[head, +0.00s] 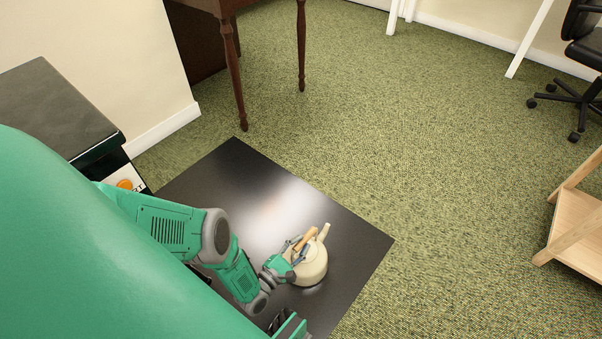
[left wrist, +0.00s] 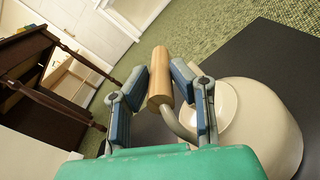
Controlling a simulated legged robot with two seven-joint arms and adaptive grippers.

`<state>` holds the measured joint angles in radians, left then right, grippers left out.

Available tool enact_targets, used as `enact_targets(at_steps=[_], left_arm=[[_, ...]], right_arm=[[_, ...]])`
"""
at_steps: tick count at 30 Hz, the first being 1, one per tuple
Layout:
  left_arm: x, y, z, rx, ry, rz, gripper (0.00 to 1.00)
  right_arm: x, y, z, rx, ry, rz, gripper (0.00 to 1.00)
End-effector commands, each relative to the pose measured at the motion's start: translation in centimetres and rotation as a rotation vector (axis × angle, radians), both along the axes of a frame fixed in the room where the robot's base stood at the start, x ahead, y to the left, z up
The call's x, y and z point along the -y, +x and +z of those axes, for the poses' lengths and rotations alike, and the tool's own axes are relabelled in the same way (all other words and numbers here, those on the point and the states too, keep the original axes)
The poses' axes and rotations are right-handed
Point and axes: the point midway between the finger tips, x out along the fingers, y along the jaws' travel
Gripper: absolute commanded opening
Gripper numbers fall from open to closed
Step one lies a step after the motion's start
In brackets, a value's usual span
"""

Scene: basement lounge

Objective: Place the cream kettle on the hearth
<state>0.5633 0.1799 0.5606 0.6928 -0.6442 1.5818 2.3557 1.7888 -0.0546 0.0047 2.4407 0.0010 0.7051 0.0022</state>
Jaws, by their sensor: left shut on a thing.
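The cream kettle (head: 311,264) has a wooden handle and a short spout. In the head view it is upright at the black hearth slab (head: 240,170), toward its right part; I cannot tell whether its base touches the slab. My left gripper (head: 297,249) is shut on the wooden handle from the left. In the left wrist view the handle (left wrist: 160,78) sits between the two fingers, and the kettle's body (left wrist: 262,125) fills the lower right. The kettle's underside is hidden.
A dark stove-like unit (head: 55,105) stands at the left. A brown wooden table (head: 232,60) is behind the slab. A light wooden shelf (head: 575,225) and a black office chair (head: 585,50) are at the right. Green carpet (head: 420,130) between them is clear.

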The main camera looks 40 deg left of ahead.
Motion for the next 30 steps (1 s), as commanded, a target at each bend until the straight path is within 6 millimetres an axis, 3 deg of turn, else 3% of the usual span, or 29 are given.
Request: enact_targets(at_steps=[10, 11, 12, 24, 30], left_arm=[[0.0, 0.1, -0.1, 0.006, 0.001, 0.000, 0.00], [0.0, 0.0, -0.2, -0.001, 0.000, -0.001, 0.30], [0.0, 0.0, -0.2, -0.001, 0.000, 0.000, 0.40], [0.0, 0.0, 0.0, -0.001, -0.001, 0.000, 0.40], [-0.3, -3.4, 0.1, -0.006, 0.000, -0.001, 0.40]], right_arm=[[0.0, 0.0, 0.1, 0.001, 0.000, 0.000, 0.40], [0.0, 0.0, 0.1, 0.001, 0.000, 0.000, 0.40], [0.0, 0.0, 0.1, 0.001, 0.000, 0.000, 0.40], [0.0, 0.0, 0.1, 0.001, 0.000, 0.000, 0.40], [0.0, 0.0, 0.8, 0.000, 0.000, 0.000, 0.40]])
